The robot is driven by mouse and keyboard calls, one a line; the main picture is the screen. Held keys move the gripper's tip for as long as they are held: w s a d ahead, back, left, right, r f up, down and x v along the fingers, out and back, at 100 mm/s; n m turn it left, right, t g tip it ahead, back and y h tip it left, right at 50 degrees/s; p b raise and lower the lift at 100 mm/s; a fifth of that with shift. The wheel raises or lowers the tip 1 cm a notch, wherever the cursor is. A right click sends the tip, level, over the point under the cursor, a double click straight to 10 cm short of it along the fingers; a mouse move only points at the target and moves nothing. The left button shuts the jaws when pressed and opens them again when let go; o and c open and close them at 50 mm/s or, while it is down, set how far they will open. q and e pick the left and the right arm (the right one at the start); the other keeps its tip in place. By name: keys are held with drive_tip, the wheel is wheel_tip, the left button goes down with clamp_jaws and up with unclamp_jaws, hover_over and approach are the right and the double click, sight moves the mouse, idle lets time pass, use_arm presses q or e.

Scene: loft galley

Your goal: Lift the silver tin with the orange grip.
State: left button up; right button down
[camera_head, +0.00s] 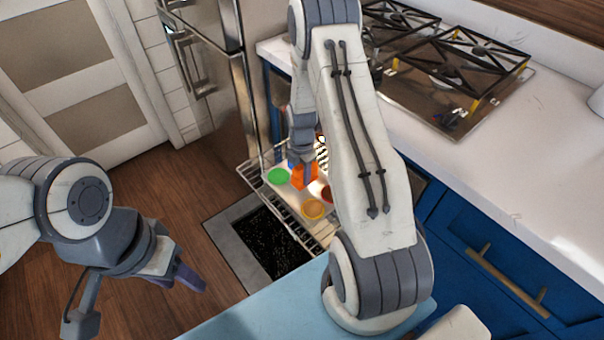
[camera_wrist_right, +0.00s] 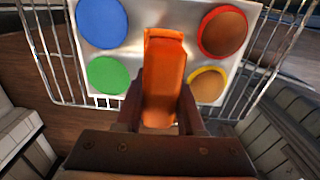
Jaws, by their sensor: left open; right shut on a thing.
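The silver tin (camera_head: 290,200) is at the wire rack, partly hidden by my right arm in the head view. In the right wrist view the tin (camera_wrist_right: 96,52) shows blue, green, red and yellow round wells around its upright orange grip (camera_wrist_right: 164,75). My right gripper (camera_wrist_right: 160,105) is shut on this orange grip, one finger on each side. The orange grip also shows in the head view (camera_head: 306,178) under the gripper. I cannot tell whether the tin touches the rack. My left gripper (camera_head: 180,270) is open and empty, at the lower left, well away from the tin.
The wire rack (camera_wrist_right: 42,55) sticks out from the blue cabinets beside the fridge (camera_head: 215,80). A dark open door panel (camera_head: 265,240) lies below it. The white counter (camera_head: 460,175) with a stove (camera_head: 440,80) is to the right. A pale blue surface (camera_head: 265,310) is in front.

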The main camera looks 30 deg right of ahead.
sight(301, 166)
drive_tip(key=shift+f, duration=0.2)
drive_tip(key=shift+f+b, duration=0.7)
drive_tip(key=shift+f, duration=0.15)
drive_tip(key=shift+r, duration=0.1)
drive_tip(key=shift+r, duration=0.1)
drive_tip(key=shift+r+p, duration=2.65)
drive_tip(key=shift+r, duration=0.3)
drive_tip(key=shift+a, duration=0.1)
